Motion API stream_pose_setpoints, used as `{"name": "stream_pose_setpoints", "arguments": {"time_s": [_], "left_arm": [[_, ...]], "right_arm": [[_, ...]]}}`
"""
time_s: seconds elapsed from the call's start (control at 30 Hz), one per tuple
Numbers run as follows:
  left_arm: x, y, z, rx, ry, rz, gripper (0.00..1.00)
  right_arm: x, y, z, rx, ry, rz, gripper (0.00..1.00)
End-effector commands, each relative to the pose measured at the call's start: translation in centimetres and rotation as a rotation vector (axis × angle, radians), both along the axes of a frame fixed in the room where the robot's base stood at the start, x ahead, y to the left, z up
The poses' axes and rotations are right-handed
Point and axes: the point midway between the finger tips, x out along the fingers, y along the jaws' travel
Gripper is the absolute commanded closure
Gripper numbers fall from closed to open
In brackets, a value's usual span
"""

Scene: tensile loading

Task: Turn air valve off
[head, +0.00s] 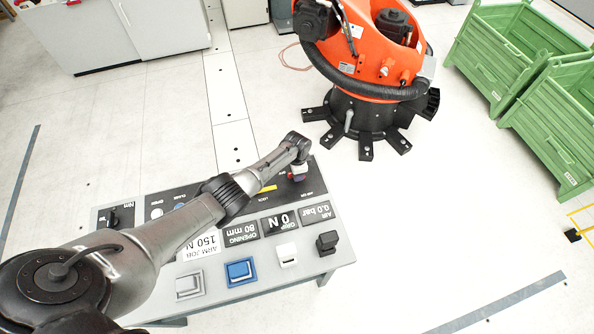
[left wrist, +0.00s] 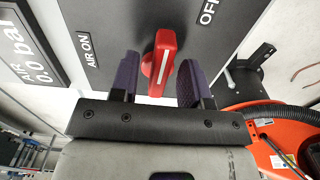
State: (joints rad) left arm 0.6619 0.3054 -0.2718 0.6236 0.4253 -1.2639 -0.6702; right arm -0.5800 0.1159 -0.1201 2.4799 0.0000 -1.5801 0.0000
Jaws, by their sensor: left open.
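The red air valve handle (left wrist: 160,62) with a white stripe is on a dark panel in the left wrist view. The "AIR ON" label (left wrist: 88,50) is left of it, and the "OFF" label (left wrist: 208,12) is at upper right. My left gripper (head: 298,174) is at the right end of the control panel in the head view. In the left wrist view its two purple fingers are open, one on each side of the handle, with gaps showing. The air display (head: 317,211) reads 0.0 bar; it also shows in the left wrist view (left wrist: 25,50). My right gripper is out of view.
The control table (head: 335,258) carries other displays, a blue switch (head: 240,271), a white switch (head: 287,254) and a black switch (head: 327,242). An orange robot (head: 375,60) stands behind. Green crates (head: 555,115) are at right. Floor right of the table is clear.

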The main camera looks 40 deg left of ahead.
Motion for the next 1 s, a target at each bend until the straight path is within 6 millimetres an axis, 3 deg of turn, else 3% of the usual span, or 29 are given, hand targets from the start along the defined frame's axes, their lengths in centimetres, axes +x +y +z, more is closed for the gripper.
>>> {"name": "stream_pose_setpoints", "arguments": {"time_s": [0.17,0.43,0.7,1.0], "left_arm": [[0.0,0.0,1.1,0.0,-0.001,0.0,0.57],[0.0,0.0,6.1,0.001,-0.003,-0.001,0.57],[0.0,0.0,10.8,0.001,-0.002,0.0,0.57],[0.0,0.0,13.5,0.0,0.0,0.0,0.57]], "right_arm": [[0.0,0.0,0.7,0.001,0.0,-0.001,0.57],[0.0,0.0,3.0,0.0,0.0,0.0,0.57],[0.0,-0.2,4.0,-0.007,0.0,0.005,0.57],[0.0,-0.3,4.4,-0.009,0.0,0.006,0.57]]}}
